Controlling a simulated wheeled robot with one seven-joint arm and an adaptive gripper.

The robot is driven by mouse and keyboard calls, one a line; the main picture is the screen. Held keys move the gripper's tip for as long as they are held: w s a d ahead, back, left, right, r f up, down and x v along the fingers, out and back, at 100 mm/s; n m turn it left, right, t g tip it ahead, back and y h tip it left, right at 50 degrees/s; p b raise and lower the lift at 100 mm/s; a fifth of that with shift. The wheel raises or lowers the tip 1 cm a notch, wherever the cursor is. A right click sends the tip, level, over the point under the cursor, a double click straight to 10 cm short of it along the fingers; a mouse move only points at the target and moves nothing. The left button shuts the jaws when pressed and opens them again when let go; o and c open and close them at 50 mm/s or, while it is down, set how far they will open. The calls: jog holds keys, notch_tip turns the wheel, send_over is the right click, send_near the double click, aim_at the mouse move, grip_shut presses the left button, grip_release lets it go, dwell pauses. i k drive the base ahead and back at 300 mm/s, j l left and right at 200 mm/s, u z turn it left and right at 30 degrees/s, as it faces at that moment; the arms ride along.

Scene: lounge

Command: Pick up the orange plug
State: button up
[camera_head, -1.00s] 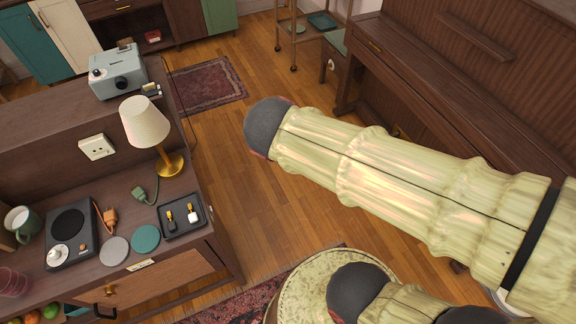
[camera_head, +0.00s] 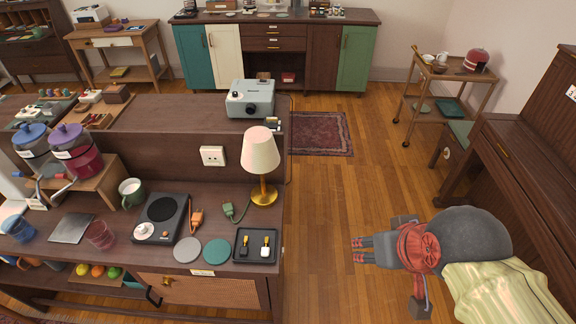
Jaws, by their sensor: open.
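The orange plug (camera_head: 196,217) lies on the dark wooden counter (camera_head: 218,282), between a black hot plate and a green plug, with a short orange cord. My gripper (camera_head: 362,250) is at the lower right, to the right of the counter and over the wooden floor. Its fingers point left, toward the counter, and it is open and empty. A wide gap separates it from the orange plug.
A green plug (camera_head: 233,211), a lamp (camera_head: 261,165), the hot plate (camera_head: 161,218), round grey (camera_head: 187,249) and teal (camera_head: 216,252) coasters, and a black tray (camera_head: 237,258) surround the plug. A wall socket (camera_head: 212,156) is behind. A piano (camera_head: 530,160) stands right.

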aim_at(197, 218)
jog(key=u, duration=1.25)
